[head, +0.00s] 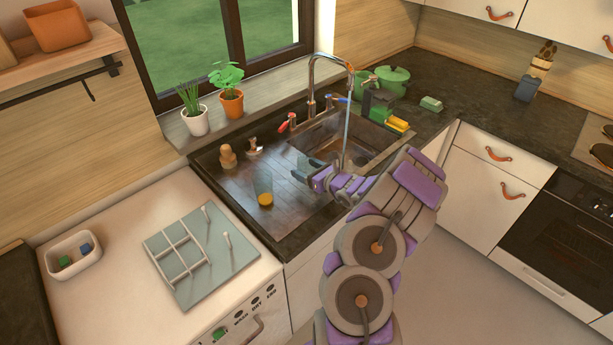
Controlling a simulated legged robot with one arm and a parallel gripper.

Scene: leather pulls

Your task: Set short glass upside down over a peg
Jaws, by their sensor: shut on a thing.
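My gripper (304,172) is over the edge between the drainboard and the sink basin, shut on what looks like the short glass (313,162). The glass is see-through and small here, and its tilt is hard to tell. A drying rack (184,291) lies on the white counter at lower left. Two upright pale pegs stand on its right part, a farther peg (206,216) and a nearer peg (227,240). Both pegs are bare. My gripper is well to the right of and beyond them.
A tall glass with a yellow bottom (265,198) stands on the drainboard (232,195) between my gripper and the rack. A tap (313,85) arches over the sink. A brown wooden object (228,157) stands at the back. A white tub (75,262) is left of the rack.

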